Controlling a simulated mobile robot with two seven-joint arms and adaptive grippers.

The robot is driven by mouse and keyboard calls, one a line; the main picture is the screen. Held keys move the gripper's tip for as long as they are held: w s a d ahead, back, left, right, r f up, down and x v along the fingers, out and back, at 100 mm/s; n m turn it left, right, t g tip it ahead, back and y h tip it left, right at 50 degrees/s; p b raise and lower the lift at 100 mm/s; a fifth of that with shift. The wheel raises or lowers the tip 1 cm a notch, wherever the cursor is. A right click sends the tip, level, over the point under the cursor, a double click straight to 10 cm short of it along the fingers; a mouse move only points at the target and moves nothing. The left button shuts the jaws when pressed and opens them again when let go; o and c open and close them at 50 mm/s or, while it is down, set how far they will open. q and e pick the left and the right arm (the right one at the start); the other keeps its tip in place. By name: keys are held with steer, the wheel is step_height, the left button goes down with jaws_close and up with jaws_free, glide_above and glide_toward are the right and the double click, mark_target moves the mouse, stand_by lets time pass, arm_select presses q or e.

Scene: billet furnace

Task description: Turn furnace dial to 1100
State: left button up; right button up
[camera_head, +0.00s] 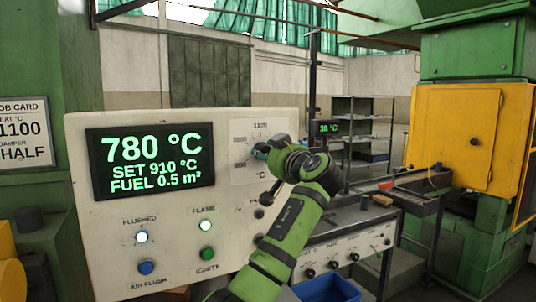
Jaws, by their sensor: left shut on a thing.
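The furnace dial's white scale plate (262,128) is at the upper right of the control panel (105,235). The knob is mostly hidden behind my left gripper (262,151), which is at the dial and shut on it. My green left arm rises from the bottom middle. The small scale numbers are hard to read. The panel's screen (150,160) reads 780 °C, SET 910 °C and FUEL 0.5 m³. The job card (22,137) at the far left shows 1100 and HALF. My right gripper is not in view.
Below the screen are a lit white FLUSHED lamp (141,237), a blue AIR FLUSH button (146,268), a lit FLAME lamp (207,225) and a green IGNITE button (207,253). A knobbed bench (345,219) and yellow furnace door (450,135) stand right. A blue bin (327,290) lies below.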

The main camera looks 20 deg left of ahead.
arm_select(q)
steer(key=m, duration=0.6)
steer(key=shift+r+p, duration=0.1)
steer(key=shift+p, duration=0.3)
steer(key=m+p, duration=0.1)
steer(key=m, duration=0.5)
steer(key=shift+p, duration=0.35)
steer(key=m+p, duration=0.2)
steer(key=m, duration=0.3)
steer(key=shift+r+m, duration=0.1)
steer(key=shift+m, duration=0.3)
steer(key=m+p, duration=0.3)
steer(key=m, duration=0.1)
steer(key=shift+m, duration=0.4)
steer(key=o, duration=1.2)
steer(key=shift+f, duration=0.2)
steer(key=shift+c, duration=0.2)
